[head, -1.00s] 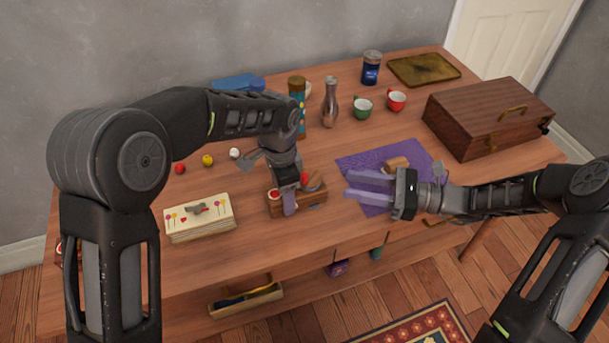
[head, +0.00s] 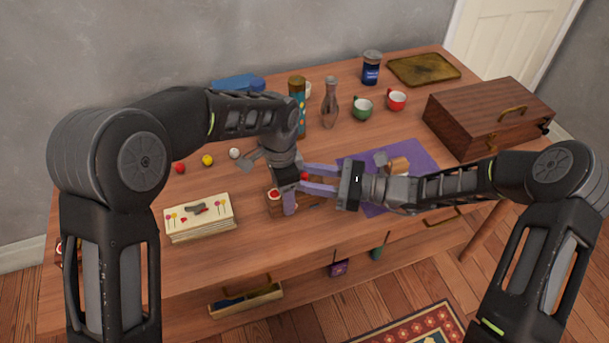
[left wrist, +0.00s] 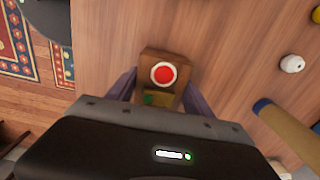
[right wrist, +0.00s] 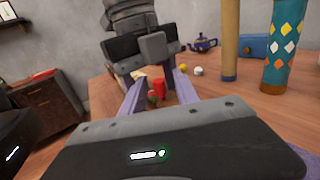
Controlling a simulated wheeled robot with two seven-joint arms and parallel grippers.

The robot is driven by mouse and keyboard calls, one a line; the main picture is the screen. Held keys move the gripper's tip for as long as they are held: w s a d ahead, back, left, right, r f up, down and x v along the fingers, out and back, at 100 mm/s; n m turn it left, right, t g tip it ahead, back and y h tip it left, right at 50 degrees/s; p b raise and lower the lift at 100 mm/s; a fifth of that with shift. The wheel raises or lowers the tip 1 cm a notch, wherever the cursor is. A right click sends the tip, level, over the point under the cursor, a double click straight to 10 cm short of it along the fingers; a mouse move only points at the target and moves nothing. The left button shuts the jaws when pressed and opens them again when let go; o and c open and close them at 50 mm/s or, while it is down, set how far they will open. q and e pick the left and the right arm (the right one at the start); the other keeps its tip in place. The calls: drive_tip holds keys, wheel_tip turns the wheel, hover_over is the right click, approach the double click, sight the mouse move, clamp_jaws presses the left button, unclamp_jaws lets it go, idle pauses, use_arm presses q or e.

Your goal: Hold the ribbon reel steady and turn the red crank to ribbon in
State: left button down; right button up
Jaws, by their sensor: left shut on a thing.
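The ribbon reel (head: 274,202) is a small wooden block on the table. In the left wrist view the reel (left wrist: 150,58) has a round red and white top and sits between my left fingers. My left gripper (head: 290,200) comes down from above and is shut on the reel. The red crank knob (head: 304,177) shows at the reel's right end. My right gripper (head: 304,178) is open, its purple fingers reaching left on either side of the knob. In the right wrist view the red knob (right wrist: 160,88) stands between the fingertips, apparently free of them. The crank's arm is mostly hidden.
A decorated box (head: 198,217) lies left of the reel. A purple cloth (head: 420,160) lies under my right wrist. Small balls (head: 207,160), a patterned cylinder (head: 297,105), cups (head: 363,108) and a wooden chest (head: 490,115) stand farther back.

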drive_tip(key=shift+a, duration=0.1)
drive_tip(key=shift+c, duration=0.4)
clamp_jaws()
